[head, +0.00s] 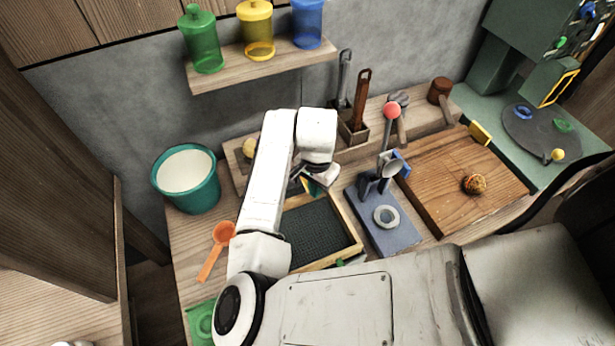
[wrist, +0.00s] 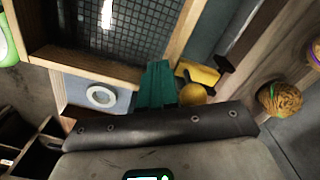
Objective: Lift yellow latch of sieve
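The sieve (head: 318,230) is a dark mesh in a wooden frame, lying on the bench; its mesh (wrist: 115,30) fills the upper left of the wrist view. My gripper (wrist: 157,72) has teal fingers together at the middle of its dark palm, by the frame's corner, with nothing visible between them. In the head view my gripper (head: 312,186) is over the sieve's far end. A yellow piece (wrist: 200,72) with a rounded yellow knob (wrist: 193,93) shows just right of the fingers, apparently the latch. Contact is unclear. My arm hides part of the sieve.
A blue-grey press (head: 395,236) with a red-knobbed lever (head: 391,111) stands right of the sieve. Beyond it is a wooden board (head: 440,180) with a brown ball (head: 473,184). A teal bucket (head: 190,199) and orange scoop (head: 215,252) are left.

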